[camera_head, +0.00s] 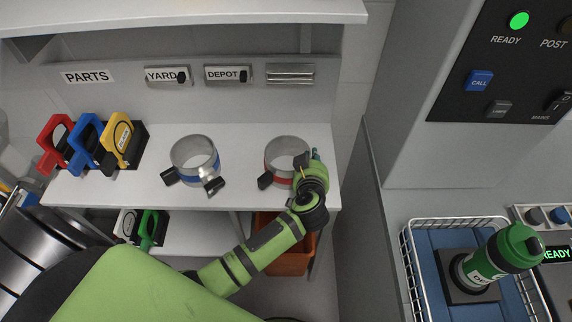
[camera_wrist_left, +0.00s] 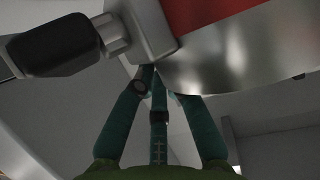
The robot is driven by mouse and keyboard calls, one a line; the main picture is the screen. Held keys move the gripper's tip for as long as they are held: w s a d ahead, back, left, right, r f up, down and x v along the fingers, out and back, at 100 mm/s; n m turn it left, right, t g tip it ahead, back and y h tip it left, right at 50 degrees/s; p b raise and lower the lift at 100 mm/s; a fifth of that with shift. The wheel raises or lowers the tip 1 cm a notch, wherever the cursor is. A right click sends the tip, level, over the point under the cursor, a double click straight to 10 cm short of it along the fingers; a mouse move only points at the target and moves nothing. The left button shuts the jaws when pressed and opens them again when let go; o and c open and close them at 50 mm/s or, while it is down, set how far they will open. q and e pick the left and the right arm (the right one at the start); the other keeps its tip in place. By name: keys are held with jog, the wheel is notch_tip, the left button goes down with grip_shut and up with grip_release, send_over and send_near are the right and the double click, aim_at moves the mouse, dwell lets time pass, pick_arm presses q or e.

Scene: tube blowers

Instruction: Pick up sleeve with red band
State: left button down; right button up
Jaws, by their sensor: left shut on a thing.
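The sleeve with red band (camera_head: 287,152) is a short metal ring with dark handles. It is at the right end of the white shelf; whether it touches the shelf is unclear. My left gripper (camera_head: 316,160) is at the ring's right side, shut on it. In the left wrist view, the teal fingers (camera_wrist_left: 157,78) meet at a metal lug on the sleeve, beside a black handle (camera_wrist_left: 55,45). The red band (camera_wrist_left: 205,12) and shiny metal wall fill the upper right there. The fingertips are partly hidden behind the lug. My right gripper is not in view.
A blue-banded sleeve (camera_head: 195,158) stands left of it on the shelf (camera_head: 240,188). Red, blue and yellow handled parts (camera_head: 88,142) stand at the shelf's left end. An orange bin (camera_head: 290,262) is below. A wire basket (camera_head: 410,262) holding a green-capped item (camera_head: 500,252) is at right.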

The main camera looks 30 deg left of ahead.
pick_arm(q)
jog(key=shift+r, duration=0.6)
jog(key=s+d+r+b, duration=0.1)
jog(key=s+d+r, duration=0.5)
jog(key=d+r, duration=0.3)
jog(key=shift+d+r, duration=0.4)
jog(key=shift+d, duration=0.05)
jog(key=shift+s+a, duration=0.1)
